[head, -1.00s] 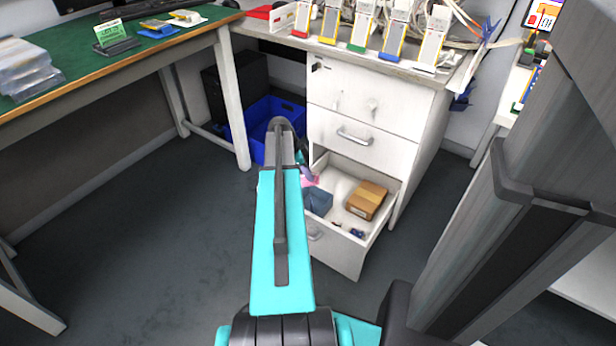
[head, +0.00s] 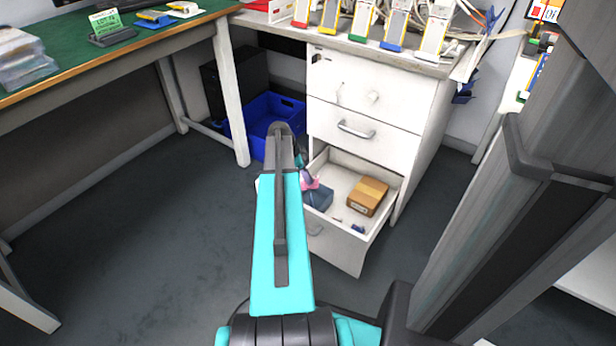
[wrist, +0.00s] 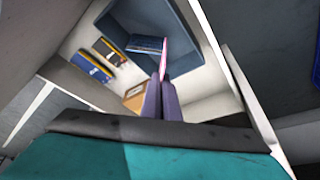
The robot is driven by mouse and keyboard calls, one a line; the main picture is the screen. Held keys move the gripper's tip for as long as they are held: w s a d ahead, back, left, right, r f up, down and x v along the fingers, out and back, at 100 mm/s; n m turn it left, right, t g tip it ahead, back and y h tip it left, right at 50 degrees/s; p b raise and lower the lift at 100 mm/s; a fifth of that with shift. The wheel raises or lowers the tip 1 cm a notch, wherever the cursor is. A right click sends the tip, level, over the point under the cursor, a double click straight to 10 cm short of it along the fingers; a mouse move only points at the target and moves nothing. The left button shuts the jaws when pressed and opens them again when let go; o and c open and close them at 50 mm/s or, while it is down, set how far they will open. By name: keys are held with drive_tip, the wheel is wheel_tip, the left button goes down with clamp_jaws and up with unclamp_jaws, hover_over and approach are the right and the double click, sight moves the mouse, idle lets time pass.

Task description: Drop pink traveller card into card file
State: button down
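My gripper (wrist: 161,97) has purple fingers shut on the thin pink traveller card (wrist: 163,56), seen nearly edge-on beyond the fingertips. The card file is a dark blue-grey open box (wrist: 187,55) inside the open bottom drawer, with blue cards (wrist: 147,44) in it. In the wrist view the pink card overlaps the file's opening, beside the blue cards. In the head view the pink card (head: 310,182) shows just above the file (head: 319,199), partly hidden by my arm. I cannot tell whether its lower edge is inside the file.
The open drawer (head: 340,244) also holds a cardboard box (head: 367,195) and small blue-and-yellow items (wrist: 92,62). A blue crate (head: 262,122) stands on the floor left of the cabinet (head: 365,88). The green-topped desk (head: 130,42) is at left.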

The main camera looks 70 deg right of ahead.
drive_tip(key=shift+f, duration=0.55)
drive_tip(key=c, duration=2)
unclamp_jaws()
drive_tip(key=p+v, duration=0.4)
drive_tip(key=v, duration=0.9)
drive_tip(key=shift+a+r, duration=0.1)
drive_tip(key=shift+r, duration=0.3)
drive_tip(key=shift+w+p, duration=0.15)
drive_tip(key=shift+p, duration=0.15)
